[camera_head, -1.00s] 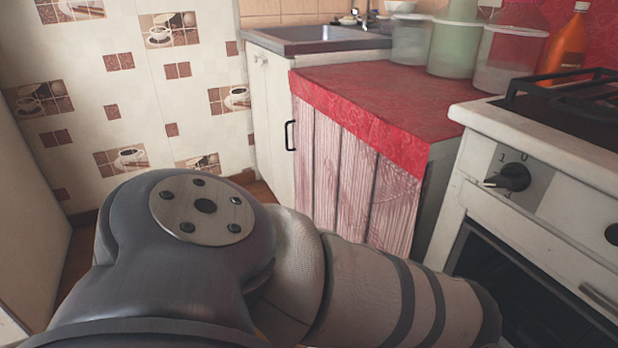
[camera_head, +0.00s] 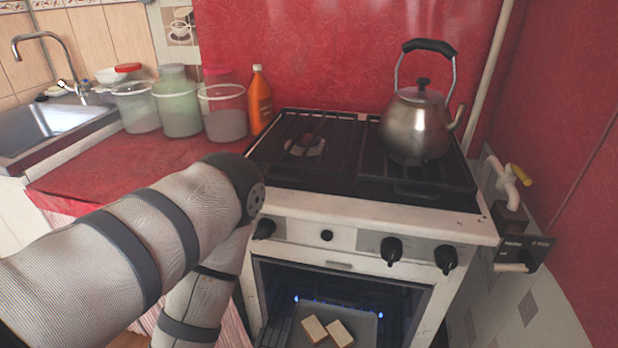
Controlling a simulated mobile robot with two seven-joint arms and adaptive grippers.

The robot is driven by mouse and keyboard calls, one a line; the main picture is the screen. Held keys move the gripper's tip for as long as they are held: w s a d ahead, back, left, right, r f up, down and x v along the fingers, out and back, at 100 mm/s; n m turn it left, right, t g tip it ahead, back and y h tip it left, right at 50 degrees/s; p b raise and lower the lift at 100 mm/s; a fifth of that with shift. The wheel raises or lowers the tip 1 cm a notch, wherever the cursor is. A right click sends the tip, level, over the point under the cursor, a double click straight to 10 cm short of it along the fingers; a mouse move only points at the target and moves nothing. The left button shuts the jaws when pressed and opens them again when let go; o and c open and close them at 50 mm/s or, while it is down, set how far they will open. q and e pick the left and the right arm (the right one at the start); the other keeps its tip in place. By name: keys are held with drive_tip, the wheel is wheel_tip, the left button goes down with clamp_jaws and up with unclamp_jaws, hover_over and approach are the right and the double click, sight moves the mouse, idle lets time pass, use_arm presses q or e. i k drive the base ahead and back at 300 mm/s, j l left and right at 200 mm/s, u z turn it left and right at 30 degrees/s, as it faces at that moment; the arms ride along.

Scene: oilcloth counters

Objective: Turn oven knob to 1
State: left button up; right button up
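A white stove (camera_head: 350,212) stands at the centre right. Its front panel has a black knob (camera_head: 264,228) at the left, partly beside my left arm, and two black knobs at the right: one nearer the middle (camera_head: 391,250) and one at the far right (camera_head: 446,260). Their markings are too small to read now. The oven (camera_head: 345,265) below shows blue flames and two pale bread-like pieces (camera_head: 314,330) on a tray (camera_head: 365,322). My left arm comes in from the left and bends down in front of the stove's left side. Neither gripper is in view.
A metal kettle (camera_head: 418,125) stands on the stove's right side. Tubs (camera_head: 180,108) and an orange bottle (camera_head: 260,100) stand on the red counter (camera_head: 120,165). A pipe with a yellow handle (camera_head: 519,174) and a dark wall box (camera_head: 525,246) are at the right.

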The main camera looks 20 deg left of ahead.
sight(267, 227)
drive_tip(key=u, duration=1.15)
drive_tip(key=i, duration=0.05)
